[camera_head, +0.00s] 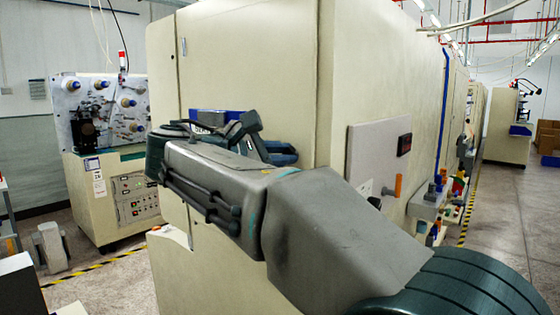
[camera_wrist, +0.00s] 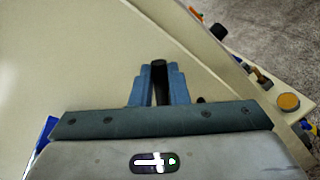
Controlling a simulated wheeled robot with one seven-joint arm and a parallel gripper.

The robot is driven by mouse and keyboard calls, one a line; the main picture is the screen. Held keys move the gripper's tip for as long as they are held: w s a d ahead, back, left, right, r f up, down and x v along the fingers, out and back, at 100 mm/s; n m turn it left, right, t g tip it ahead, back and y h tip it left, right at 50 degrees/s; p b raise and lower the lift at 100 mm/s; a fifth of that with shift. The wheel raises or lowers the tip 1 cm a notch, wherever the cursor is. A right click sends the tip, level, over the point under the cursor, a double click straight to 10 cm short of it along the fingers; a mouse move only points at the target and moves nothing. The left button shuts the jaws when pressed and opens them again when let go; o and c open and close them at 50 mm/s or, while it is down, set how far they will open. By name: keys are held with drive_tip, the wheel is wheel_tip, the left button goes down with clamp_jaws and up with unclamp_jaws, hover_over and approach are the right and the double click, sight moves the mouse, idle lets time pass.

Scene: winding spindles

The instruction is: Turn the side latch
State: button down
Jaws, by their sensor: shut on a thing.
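The side latch (camera_wrist: 159,69) is a small dark upright piece against a cream cabinet panel in the wrist view. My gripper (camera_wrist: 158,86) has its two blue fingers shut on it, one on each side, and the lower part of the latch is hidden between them. In the head view my gripper (camera_head: 272,148) is partly hidden by my own arm, close to the cream cabinet (camera_head: 240,60). The latch cannot be made out there.
A blue part (camera_head: 212,117) sits at the cabinet front by my wrist. A control panel (camera_head: 378,155) with an orange switch (camera_head: 398,186) is on the right side. A winding machine (camera_head: 105,150) stands at left. Open floor (camera_head: 505,220) lies to the right.

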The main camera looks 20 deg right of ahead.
drive_tip(key=shift+s+d+f+m+t+y+b, duration=0.15)
drive_tip(key=shift+m+t+y+b, duration=0.1)
drive_tip(key=shift+m+b, duration=0.85)
drive_tip(key=shift+f+m+t+y+b, duration=0.15)
drive_tip(key=shift+m+t+y+b, duration=0.15)
drive_tip(key=shift+m+b, duration=0.8)
drive_tip(key=shift+s+d+f+m+t+y+b, duration=0.2)
drive_tip(key=shift+m+b, duration=0.6)
drive_tip(key=shift+m, duration=0.6)
drive_tip(key=shift+w+a+r, duration=0.1)
drive_tip(key=shift+a, duration=0.05)
drive_tip(key=c, duration=1.4)
unclamp_jaws()
drive_tip(key=v, duration=1.4)
